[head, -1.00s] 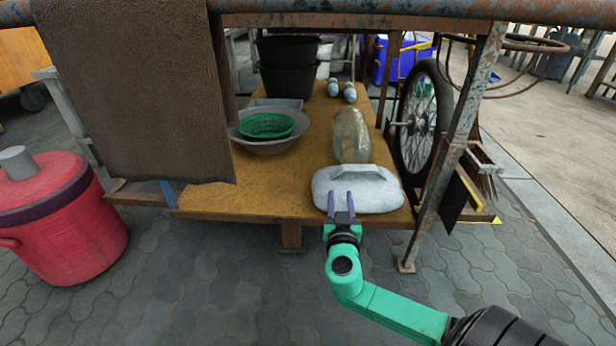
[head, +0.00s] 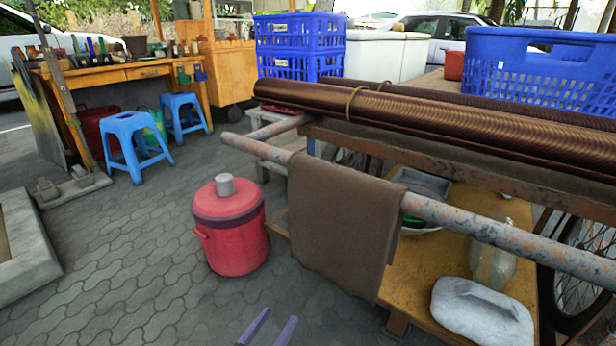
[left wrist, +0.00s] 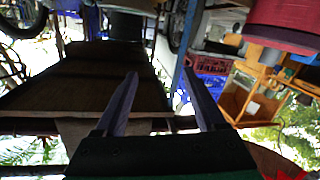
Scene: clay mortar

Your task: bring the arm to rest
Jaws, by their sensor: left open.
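My left gripper (head: 268,328) shows at the bottom edge of the head view as two purple fingers, apart and with nothing between them. The rest of that arm is below the frame. In the left wrist view the two fingers (left wrist: 160,100) stand wide apart and empty. The gripper is over the paved floor, in front of the red drum (head: 232,228) and left of the cart. It touches nothing that I can see. My right gripper is not in view.
A brown cloth (head: 345,222) hangs over a rusty rail (head: 510,238). A white bag-like object (head: 482,311) lies on the cart's yellow shelf (head: 415,272). Blue stools (head: 133,145) and a workbench (head: 125,75) stand far left. Paving (head: 120,240) is open at left.

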